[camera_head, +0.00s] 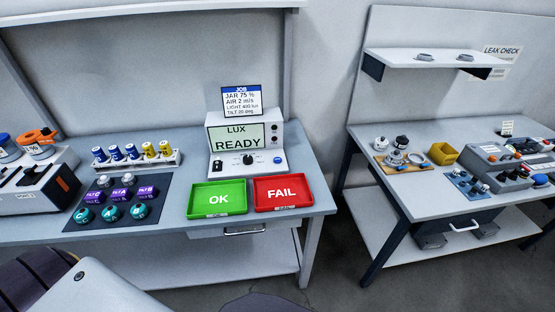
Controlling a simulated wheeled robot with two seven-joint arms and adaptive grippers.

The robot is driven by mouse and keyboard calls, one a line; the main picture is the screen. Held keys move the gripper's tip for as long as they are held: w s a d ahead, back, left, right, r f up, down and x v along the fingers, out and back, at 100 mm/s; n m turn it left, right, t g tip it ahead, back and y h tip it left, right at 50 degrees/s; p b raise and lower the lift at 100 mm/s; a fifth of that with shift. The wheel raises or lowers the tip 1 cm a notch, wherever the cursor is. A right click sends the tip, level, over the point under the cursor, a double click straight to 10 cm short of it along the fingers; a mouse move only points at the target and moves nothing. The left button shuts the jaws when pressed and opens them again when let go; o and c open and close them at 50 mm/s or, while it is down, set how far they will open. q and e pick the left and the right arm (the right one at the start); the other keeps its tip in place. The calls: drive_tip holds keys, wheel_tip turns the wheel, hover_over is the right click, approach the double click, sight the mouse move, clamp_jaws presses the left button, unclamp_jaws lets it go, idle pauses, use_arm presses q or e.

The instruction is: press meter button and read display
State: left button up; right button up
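The white meter (275,150) stands at the back of the left workbench, right of its middle. Its display (236,137) is lit pale green and reads "LUX" and "READY". Below the display are a black dial (248,160) and a small blue round button (278,160) at the right; a small dark part sits at the left. A job card (241,99) above the meter reads JAR 75 %, AIR 2 m/s, LIGHT 400 lux, TILT 20 deg. Neither of my grippers is in view. Only pale and dark parts of my own body show at the bottom left.
A green OK tray (218,214) and a red FAIL tray (283,208) lie empty in front of the meter. A dark mat (75,226) with sensors and a rack (138,164) of blue and yellow cylinders are left. A second bench (400,200) stands right, across a gap.

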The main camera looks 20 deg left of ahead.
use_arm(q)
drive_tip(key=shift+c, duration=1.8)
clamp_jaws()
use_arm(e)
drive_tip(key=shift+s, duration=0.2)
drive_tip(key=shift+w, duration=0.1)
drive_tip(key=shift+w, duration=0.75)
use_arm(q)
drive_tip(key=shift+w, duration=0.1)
